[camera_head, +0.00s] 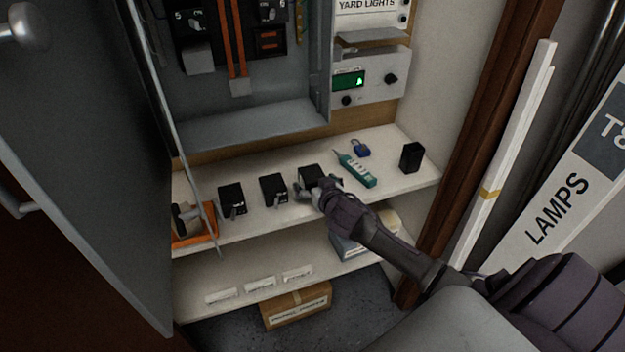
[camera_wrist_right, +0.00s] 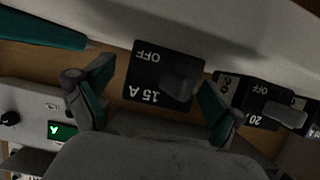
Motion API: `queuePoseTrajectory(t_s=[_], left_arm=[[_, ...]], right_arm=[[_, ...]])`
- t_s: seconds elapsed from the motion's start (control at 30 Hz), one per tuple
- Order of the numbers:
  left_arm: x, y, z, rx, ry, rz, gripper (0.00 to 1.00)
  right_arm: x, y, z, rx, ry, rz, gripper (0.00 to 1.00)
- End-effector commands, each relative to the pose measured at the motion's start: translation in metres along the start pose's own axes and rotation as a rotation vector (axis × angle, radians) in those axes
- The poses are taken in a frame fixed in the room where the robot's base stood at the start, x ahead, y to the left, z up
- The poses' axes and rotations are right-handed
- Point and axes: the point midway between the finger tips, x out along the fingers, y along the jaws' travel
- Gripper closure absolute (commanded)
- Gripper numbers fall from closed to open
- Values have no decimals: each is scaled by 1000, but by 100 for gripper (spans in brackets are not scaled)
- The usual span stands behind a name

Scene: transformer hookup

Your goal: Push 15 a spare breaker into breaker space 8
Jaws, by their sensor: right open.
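The black 15 A breaker (camera_wrist_right: 145,75), marked OFF, stands on the upper shelf between the spread fingers of my right gripper (camera_wrist_right: 158,82) in the right wrist view. In the head view this breaker (camera_head: 311,172) is partly behind my open right gripper (camera_head: 312,188). Whether a finger touches it I cannot tell. A breaker marked 20 (camera_wrist_right: 258,98) stands close beside it. The breaker panel (camera_head: 235,80) with orange bars is above the shelf, its top cut off. I cannot make out space 8. My left gripper is out of view.
Two more black breakers (camera_head: 232,200) (camera_head: 273,189) stand left of my gripper. A green tester (camera_head: 356,169), a blue padlock (camera_head: 361,148) and a black block (camera_head: 411,157) are to its right. An orange tray (camera_head: 194,240) is at the left. The grey cabinet door (camera_head: 80,150) stands open.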

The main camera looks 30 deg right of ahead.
Motion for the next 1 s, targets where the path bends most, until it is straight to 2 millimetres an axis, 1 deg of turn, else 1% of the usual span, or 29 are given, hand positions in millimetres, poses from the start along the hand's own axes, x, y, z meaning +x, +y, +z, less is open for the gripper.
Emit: queuePoseTrajectory(t_s=[0.03, 0.17, 0.43, 0.83, 1.0], left_arm=[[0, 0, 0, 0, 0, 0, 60], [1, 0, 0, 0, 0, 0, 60], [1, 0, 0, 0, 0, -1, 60], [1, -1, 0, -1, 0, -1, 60], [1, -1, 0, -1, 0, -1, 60]], right_arm=[[8, 0, -1, 0, 1, 0, 6], [20, 0, 0, 1, -1, 0, 6], [22, -1, 1, 1, -1, -1, 6], [22, 0, 1, 1, -1, -1, 73], [22, -1, 0, 1, 0, -1, 73]])
